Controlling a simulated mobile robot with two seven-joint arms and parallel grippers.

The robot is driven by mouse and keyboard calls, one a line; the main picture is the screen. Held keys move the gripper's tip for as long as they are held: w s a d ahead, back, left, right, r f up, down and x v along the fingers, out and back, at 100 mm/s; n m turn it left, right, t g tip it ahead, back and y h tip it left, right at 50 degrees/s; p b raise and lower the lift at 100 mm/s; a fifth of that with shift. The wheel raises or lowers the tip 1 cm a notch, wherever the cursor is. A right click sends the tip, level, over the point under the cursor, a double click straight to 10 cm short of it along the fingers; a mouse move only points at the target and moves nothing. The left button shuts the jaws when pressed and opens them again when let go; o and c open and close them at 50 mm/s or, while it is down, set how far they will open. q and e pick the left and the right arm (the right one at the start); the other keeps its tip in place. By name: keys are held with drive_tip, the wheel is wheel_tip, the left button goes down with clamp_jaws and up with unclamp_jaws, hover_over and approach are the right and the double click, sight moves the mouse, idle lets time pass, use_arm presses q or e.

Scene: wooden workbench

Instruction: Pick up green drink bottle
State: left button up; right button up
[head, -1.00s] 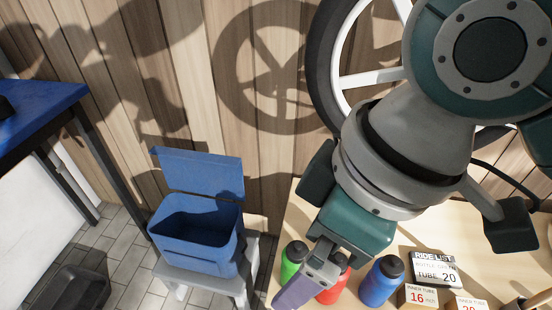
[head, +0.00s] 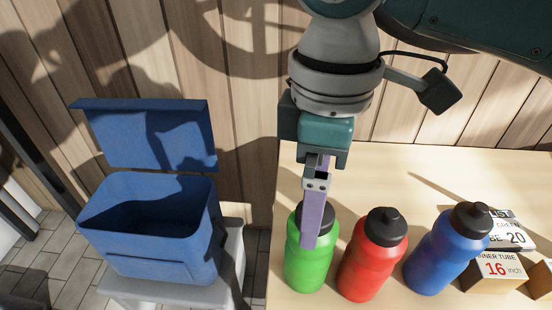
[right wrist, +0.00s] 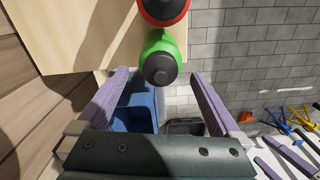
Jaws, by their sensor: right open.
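The green drink bottle (head: 308,262) stands upright near the left edge of the wooden workbench, with a dark cap. My right gripper (head: 314,205) comes down from above in the head view, with its purple fingers apart. One finger passes in front of the green bottle and hides part of its cap and side. In the right wrist view the green bottle (right wrist: 160,48) shows its cap between the two open fingers, near their tips. Nothing is held. I cannot tell whether a finger touches the bottle. My left gripper is not in view.
A red bottle (head: 366,262) stands just right of the green one, and a blue bottle (head: 440,256) beyond it. Inner tube boxes (head: 492,272) lie farther right. An open blue bin (head: 150,235) sits on a grey stool left of the bench. The bench behind the bottles is mostly clear.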

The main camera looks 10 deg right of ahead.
wheel_tip(320, 180, down, 7)
drive_tip(key=b, duration=0.3)
drive_tip(key=shift+r, duration=0.1)
drive_tip(key=shift+c, duration=0.2)
clamp_jaws()
idle(0.4)
